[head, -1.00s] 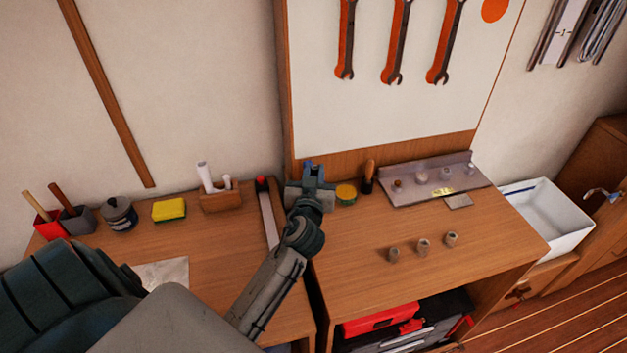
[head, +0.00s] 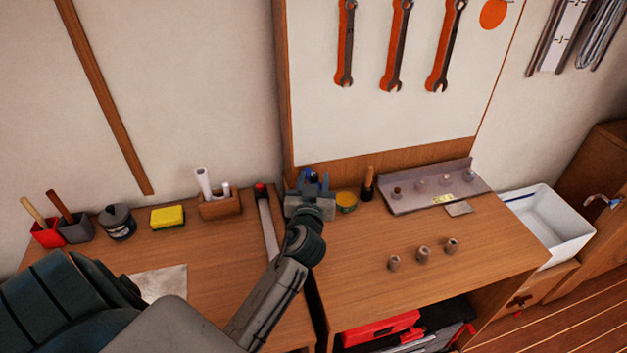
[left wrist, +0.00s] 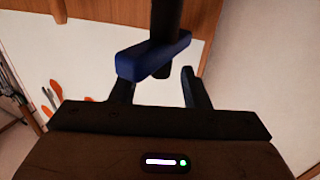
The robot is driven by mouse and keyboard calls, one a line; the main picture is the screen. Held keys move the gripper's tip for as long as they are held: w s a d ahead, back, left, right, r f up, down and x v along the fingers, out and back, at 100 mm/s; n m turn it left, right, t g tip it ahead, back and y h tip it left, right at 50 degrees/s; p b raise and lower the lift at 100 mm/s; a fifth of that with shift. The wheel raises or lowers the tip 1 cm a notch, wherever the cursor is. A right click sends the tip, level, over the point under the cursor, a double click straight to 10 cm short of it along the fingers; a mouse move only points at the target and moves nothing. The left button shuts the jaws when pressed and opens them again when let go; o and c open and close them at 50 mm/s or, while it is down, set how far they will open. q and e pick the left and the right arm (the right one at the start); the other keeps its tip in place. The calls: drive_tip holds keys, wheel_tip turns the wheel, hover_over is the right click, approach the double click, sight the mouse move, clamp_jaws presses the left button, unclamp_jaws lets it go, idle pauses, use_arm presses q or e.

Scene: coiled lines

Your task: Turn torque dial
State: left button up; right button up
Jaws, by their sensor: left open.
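A blue bar on a dark upright post (left wrist: 150,58) shows in the left wrist view, between and just beyond my fingertips. I take it for the torque dial. My left gripper (left wrist: 157,80) is open around it; the bar hides the tip of the left finger, and the right finger is beside the bar's right end. I cannot tell whether they touch. In the head view my left gripper (head: 313,182) is at the back of the right bench, with small blue parts showing at its fingers. The dial's face and markings are not visible. My right gripper is not in view.
A yellow-topped tin (head: 346,201) and a wooden-handled tool (head: 368,184) stand close right of the gripper. A long bar with a red end (head: 268,225) lies to its left. A grey tray (head: 395,203) is further right. Several small sockets (head: 423,254) stand on the bench.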

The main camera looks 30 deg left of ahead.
use_arm(q)
drive_tip(key=b+v, duration=0.3)
drive_tip(key=v, duration=0.7)
drive_tip(key=shift+s, duration=0.3)
